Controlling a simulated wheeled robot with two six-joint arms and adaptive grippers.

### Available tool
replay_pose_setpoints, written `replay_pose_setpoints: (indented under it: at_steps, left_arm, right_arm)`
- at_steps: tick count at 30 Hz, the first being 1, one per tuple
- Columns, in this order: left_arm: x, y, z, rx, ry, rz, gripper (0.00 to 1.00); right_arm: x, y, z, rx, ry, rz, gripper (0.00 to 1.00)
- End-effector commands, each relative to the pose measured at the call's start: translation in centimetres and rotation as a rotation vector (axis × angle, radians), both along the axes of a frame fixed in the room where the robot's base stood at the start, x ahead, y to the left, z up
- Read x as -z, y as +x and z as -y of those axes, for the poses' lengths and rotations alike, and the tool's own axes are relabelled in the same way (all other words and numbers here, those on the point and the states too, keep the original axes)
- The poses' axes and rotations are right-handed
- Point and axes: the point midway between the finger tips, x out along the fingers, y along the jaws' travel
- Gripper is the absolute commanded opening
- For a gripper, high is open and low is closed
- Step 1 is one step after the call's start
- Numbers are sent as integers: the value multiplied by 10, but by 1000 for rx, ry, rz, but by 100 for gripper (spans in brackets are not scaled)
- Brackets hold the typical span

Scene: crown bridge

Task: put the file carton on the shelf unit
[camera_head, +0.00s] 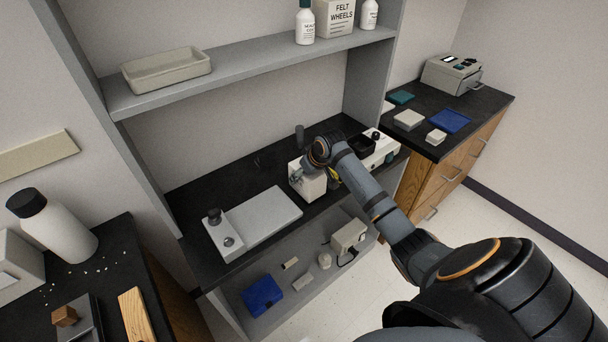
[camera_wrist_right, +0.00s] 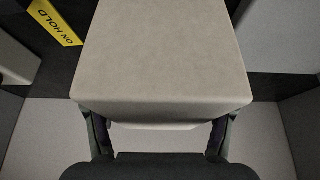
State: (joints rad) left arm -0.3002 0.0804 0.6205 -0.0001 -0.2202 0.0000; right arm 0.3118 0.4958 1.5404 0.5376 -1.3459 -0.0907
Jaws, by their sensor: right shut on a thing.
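The file carton (camera_head: 312,188) is a pale grey-beige box at the middle, black-topped level of the grey shelf unit (camera_head: 115,105). My right gripper (camera_head: 299,173) is at the carton and partly hidden by my own wrist. In the right wrist view the carton (camera_wrist_right: 160,55) fills the middle, with my right gripper's fingers (camera_wrist_right: 158,132) shut on its two sides. The carton's base is at or just above the black surface; I cannot tell whether it touches. My left gripper is not in view.
A flat grey device (camera_head: 255,222) lies left of the carton. A white device (camera_head: 380,150) stands to its right, near a yellow ON HOLD sign (camera_wrist_right: 54,22). The upper shelf holds a tray (camera_head: 167,72), bottles and a FELT WHEELS box (camera_head: 335,18). Small items lie on the lower shelf.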

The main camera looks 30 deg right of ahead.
Motion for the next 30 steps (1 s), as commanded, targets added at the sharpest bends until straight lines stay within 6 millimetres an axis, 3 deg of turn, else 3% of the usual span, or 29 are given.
replay_pose_setpoints:
  at_steps: [12,13,18,30]
  left_arm:
    - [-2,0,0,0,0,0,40]
    - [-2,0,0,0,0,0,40]
    - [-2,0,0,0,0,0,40]
    - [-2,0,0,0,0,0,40]
  right_arm:
    - [9,1,0,-1,0,4,27]
    - [11,0,0,-1,0,3,72]
    - [10,0,0,-1,0,3,93]
    - [4,-1,1,-1,-2,4,93]
